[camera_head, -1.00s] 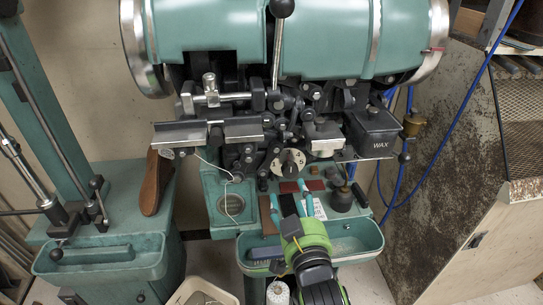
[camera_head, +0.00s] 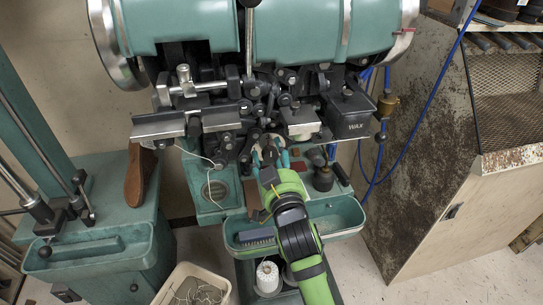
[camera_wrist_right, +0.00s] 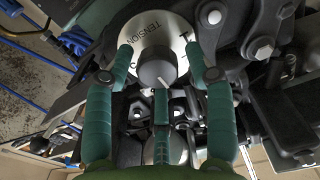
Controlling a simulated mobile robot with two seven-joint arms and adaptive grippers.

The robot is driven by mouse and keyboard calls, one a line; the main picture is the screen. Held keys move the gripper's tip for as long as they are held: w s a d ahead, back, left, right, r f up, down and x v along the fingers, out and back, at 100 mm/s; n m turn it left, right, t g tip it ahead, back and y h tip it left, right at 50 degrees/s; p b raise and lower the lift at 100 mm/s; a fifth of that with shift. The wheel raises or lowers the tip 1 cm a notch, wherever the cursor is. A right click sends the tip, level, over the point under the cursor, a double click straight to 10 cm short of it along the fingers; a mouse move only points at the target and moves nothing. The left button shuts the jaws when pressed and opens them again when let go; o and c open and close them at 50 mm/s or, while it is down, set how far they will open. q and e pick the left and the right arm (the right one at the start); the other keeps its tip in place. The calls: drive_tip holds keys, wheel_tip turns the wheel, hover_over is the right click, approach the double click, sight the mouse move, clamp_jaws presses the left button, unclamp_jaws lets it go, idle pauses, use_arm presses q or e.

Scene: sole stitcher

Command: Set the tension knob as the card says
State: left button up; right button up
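The tension knob (camera_wrist_right: 157,72) is a dark round knob with a pale pointer tip, on a silver dial (camera_wrist_right: 150,32) marked TENSION. The dial's numbers are mostly hidden or unreadable. My right gripper (camera_wrist_right: 159,52) is open, with teal fingers on either side of the knob and a gap to it on both sides. A third teal finger stands below the knob. In the head view my right gripper (camera_head: 269,157) reaches up to the machine's front and hides most of the dial. No readable card shows now. My left gripper is out of view.
The black WAX box (camera_head: 350,117) is right of the dial, and dark metal linkages crowd around it. The green tray (camera_head: 340,215) with a brush (camera_head: 256,236) lies under my right arm. A brown sole (camera_head: 140,175) stands at left, above a white bin (camera_head: 196,285).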

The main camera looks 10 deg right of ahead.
drive_tip(key=c, duration=0.7)
drive_tip(key=shift+r, duration=0.2)
